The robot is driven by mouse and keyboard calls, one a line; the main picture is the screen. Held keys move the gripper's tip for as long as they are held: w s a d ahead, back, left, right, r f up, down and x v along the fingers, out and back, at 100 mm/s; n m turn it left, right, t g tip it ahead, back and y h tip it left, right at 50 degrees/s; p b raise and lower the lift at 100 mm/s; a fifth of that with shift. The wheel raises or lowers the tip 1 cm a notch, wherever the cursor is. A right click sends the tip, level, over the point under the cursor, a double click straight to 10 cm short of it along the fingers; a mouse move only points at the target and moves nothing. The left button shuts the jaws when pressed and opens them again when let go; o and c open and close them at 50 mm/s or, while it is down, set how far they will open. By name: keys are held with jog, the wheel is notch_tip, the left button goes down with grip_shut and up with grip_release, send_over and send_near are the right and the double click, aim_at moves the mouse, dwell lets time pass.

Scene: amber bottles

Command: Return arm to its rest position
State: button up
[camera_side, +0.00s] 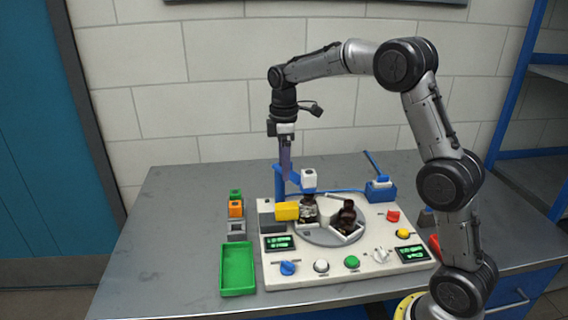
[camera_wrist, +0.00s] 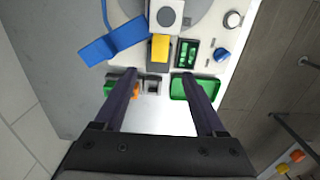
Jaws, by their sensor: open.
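My gripper (camera_side: 286,168) hangs pointing down above the back left of the white control panel (camera_side: 290,279). In the wrist view the two dark fingers of my gripper (camera_wrist: 160,88) are spread wide apart with nothing between them, so it is open and empty. Two amber bottles stand on the panel's grey round plate (camera_side: 318,237): one bottle (camera_side: 309,216) is partly hidden under a white-topped head, and the other bottle (camera_side: 347,217) is to its right. My fingers are clear of both bottles.
A green tray (camera_side: 237,269) lies left of the panel, with small green, orange (camera_side: 235,208) and grey blocks behind it. A blue post (camera_side: 279,188) and a yellow block (camera_side: 287,211) stand near below my gripper. The table's left part is clear.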

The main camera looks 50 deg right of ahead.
jog(key=s+a+r+t, duration=0.3)
jog(key=s+a+r, duration=0.4)
jog(key=s+r, duration=0.55)
jog(key=s+a+f+m+t, duration=0.1)
jog(key=s+f+m, duration=0.2)
jog(key=s, duration=0.5)
jog(key=s+a+f+m+t, duration=0.1)
jog(key=s+a+f+m, duration=0.1)
jog(key=s+f+m, duration=0.2)
jog(key=s+m, duration=0.2)
jog(key=s, duration=0.2)
jog(key=shift+s+f+t, duration=0.3)
jog(key=shift+s, duration=0.1)
